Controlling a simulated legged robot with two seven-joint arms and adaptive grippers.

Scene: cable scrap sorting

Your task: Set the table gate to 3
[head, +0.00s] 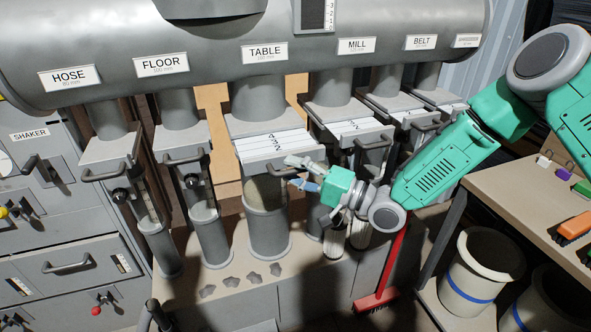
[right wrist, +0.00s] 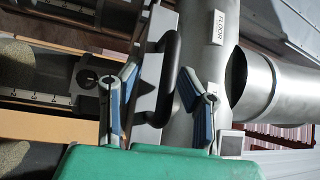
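The TABLE pipe (head: 265,98) drops from the big duct in the head view. Its gate is a pale slide plate (head: 272,145) marked with numbers; 4, 3 and 2 show, drawn out toward me. Which number lines up with the gate's edge is too small to tell. My right gripper (head: 299,173) is at the gate's front right, its fingers apart. In the right wrist view the open fingers (right wrist: 162,103) stand either side of a dark bar handle (right wrist: 167,75); contact cannot be told. My left gripper is not in view.
The FLOOR gate handle (head: 186,158) is on the left and the MILL gate plate (head: 345,128) on the right, close by. A bench (head: 500,185) with coloured items stands at right, above a pale bin (head: 480,270). A red broom (head: 378,298) leans below my right arm.

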